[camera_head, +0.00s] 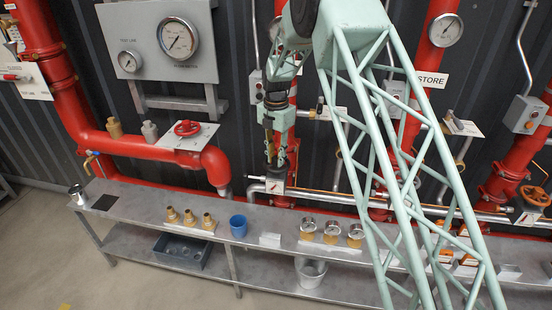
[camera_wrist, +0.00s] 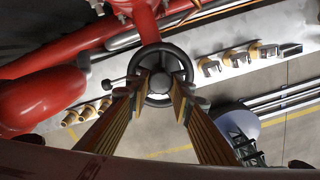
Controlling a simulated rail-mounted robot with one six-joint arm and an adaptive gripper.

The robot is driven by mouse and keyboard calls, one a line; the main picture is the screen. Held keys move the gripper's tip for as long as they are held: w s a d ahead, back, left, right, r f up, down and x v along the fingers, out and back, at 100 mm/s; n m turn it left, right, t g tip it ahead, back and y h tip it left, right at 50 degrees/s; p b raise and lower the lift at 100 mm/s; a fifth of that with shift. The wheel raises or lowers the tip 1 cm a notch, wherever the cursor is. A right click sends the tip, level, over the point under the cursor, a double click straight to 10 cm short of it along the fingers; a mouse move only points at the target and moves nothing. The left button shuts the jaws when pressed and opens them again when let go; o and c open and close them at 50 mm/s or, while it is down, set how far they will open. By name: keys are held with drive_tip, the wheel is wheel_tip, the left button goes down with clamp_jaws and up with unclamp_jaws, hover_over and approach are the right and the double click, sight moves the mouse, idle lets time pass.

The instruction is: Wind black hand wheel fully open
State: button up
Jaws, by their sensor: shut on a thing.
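The black hand wheel (camera_wrist: 186,58) is in the upper middle of the wrist view, on the end of a red pipe. My gripper (camera_wrist: 162,88) reaches to it with one finger on each side of the wheel's middle and is shut on the wheel. The fingers cover part of its lower rim and spokes. In the head view my gripper (camera_head: 275,160) points down at the pipework behind the shelf. The wheel is mostly hidden there behind the fingers and is too small to make out its turn.
A red hand wheel (camera_head: 187,128) sits on the red pipe to the left. A steel shelf (camera_head: 135,203) below holds brass fittings (camera_head: 190,219), a blue cup (camera_head: 238,226) and several gauges (camera_head: 331,231). An orange wheel (camera_head: 535,196) is far right.

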drive_tip(key=shift+s+d+f+n, duration=0.15)
drive_tip(key=shift+f+n, duration=0.2)
drive_tip(key=shift+n, duration=0.2)
drive_tip(key=shift+s+d+f+n, duration=0.15)
drive_tip(key=shift+f+n, duration=0.2)
drive_tip(key=shift+n, duration=0.2)
drive_tip(key=shift+a, duration=0.1)
drive_tip(key=o, duration=1.3)
drive_tip(key=shift+w, duration=0.1)
drive_tip(key=shift+r, duration=0.1)
drive_tip(key=shift+w+a+r, duration=0.1)
drive_tip(key=shift+w+r, duration=0.05)
drive_tip(key=shift+r, duration=0.1)
